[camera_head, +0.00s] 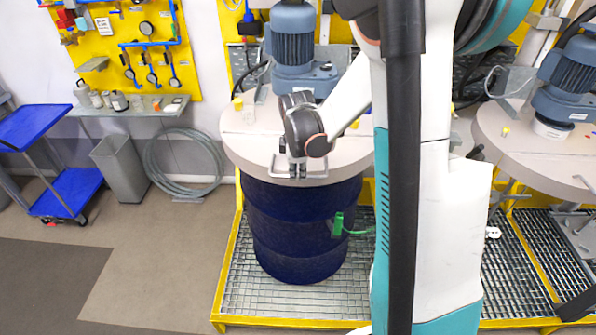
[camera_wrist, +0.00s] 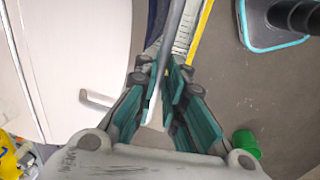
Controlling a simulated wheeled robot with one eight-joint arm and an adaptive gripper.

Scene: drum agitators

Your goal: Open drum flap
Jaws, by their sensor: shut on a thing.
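A dark blue drum (camera_head: 298,240) stands on a grated platform with a round beige lid (camera_head: 246,140) on top. At the lid's front edge is a grey metal handle (camera_head: 318,175). My gripper (camera_head: 297,171) points down at this handle, with its fingers closed around the bar. In the wrist view, the bar (camera_wrist: 174,38) runs between the teal finger pads of my gripper (camera_wrist: 166,78). The pale lid (camera_wrist: 85,50) lies to the left there, with a seam line across it. The flap looks level with the lid; my wrist and arm hide part of it.
A blue motor (camera_head: 292,45) stands on the lid behind my gripper. A green clamp (camera_head: 338,224) with a cable hangs at the drum's side. A second lidded station (camera_head: 520,140) stands at right. A yellow-edged grating (camera_head: 235,290) surrounds the drum. Floor at left front is clear.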

